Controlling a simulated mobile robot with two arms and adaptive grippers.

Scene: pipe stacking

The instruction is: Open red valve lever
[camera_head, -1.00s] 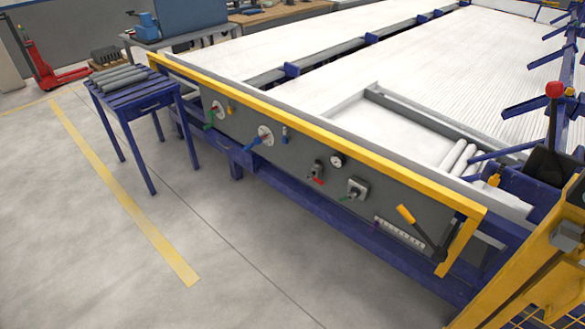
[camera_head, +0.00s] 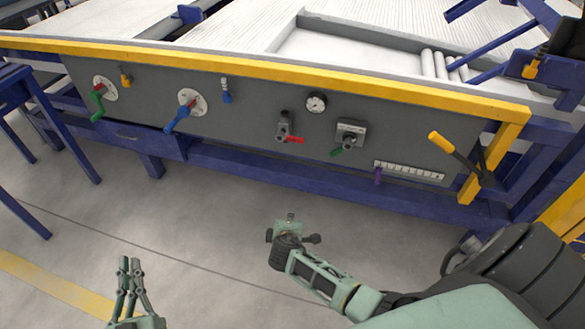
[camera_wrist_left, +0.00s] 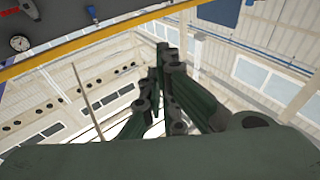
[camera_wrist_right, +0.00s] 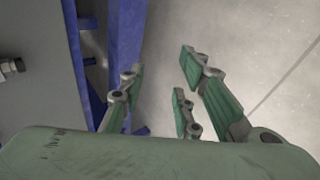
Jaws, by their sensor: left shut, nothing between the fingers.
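The red valve lever (camera_head: 294,140) sits low on the dark grey front panel (camera_head: 240,125) in the head view, sticking out to the right of its valve body (camera_head: 284,124). My left gripper (camera_head: 130,264) is shut and empty, pointing up, well below and left of the lever. Its closed fingers also show in the left wrist view (camera_wrist_left: 160,52). My right gripper (camera_head: 290,222) is below the red lever, apart from it and the panel. In the right wrist view its fingers (camera_wrist_right: 162,75) are spread, with nothing between them.
Green (camera_head: 98,103) and blue (camera_head: 178,118) levers are left of the valve. A yellow rail (camera_head: 250,68) borders the panel top. A blue table stands left.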

